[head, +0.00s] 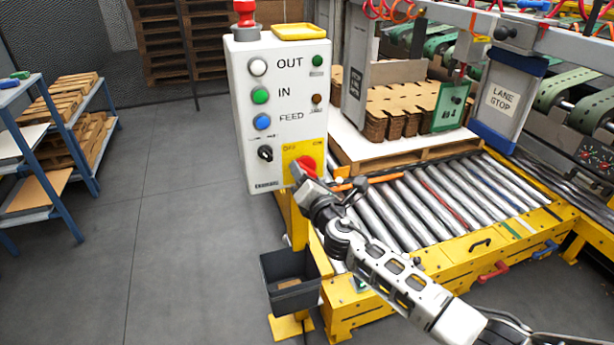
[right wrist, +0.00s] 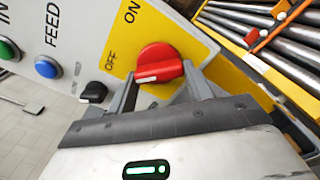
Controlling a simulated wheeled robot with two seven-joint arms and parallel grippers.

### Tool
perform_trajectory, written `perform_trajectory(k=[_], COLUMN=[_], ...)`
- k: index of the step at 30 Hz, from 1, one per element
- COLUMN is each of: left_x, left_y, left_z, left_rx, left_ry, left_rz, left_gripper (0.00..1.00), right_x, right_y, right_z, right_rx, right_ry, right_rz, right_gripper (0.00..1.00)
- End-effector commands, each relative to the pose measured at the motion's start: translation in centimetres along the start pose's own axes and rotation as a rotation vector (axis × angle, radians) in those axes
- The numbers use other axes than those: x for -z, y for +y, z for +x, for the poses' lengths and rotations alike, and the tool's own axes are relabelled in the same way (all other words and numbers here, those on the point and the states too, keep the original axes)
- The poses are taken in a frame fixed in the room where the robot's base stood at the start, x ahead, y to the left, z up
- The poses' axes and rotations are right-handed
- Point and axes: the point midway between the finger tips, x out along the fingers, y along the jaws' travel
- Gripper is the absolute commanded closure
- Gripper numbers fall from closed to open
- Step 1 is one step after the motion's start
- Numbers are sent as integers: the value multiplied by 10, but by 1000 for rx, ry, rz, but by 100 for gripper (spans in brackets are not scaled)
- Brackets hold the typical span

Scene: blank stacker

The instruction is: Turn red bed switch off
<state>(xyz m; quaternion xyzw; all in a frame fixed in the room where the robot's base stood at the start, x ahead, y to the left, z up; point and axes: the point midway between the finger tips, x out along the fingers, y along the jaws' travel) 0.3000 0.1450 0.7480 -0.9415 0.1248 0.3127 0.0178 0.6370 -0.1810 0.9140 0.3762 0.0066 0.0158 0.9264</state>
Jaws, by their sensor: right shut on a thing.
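The red bed switch (head: 306,163) sits on a yellow plate (head: 292,155) at the lower right of the white control box (head: 245,110). In the right wrist view the red knob (right wrist: 158,60) shows close up, with a white mark on its near edge. OFF and ON are printed on the yellow plate beside it. My right gripper (head: 308,176) reaches the knob from the lower right; its fingers (right wrist: 163,88) are shut on the knob. The fingertips are partly hidden behind it. My left gripper is in neither view.
A roller conveyor (head: 420,205) with a yellow frame lies right of the box. A dark bin (head: 288,280) hangs below it. White, green and blue buttons and a small black knob (head: 265,153) share the panel. Open floor (head: 170,220) lies to the left.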

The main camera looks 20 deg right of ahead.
Motion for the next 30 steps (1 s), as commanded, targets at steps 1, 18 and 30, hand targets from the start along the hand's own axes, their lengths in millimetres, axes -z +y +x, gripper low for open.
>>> perform_trajectory(k=[1,18,30], left_x=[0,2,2], left_y=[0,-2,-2], left_z=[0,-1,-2], left_rx=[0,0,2], left_ry=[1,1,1], left_rz=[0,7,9], left_gripper=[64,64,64], right_x=[-1,0,1], right_y=[0,-1,-2], right_z=[0,-8,-95], right_rx=[0,1,1], right_ry=[-2,0,3], right_rz=[-7,-3,-4], right_gripper=[72,27,27])
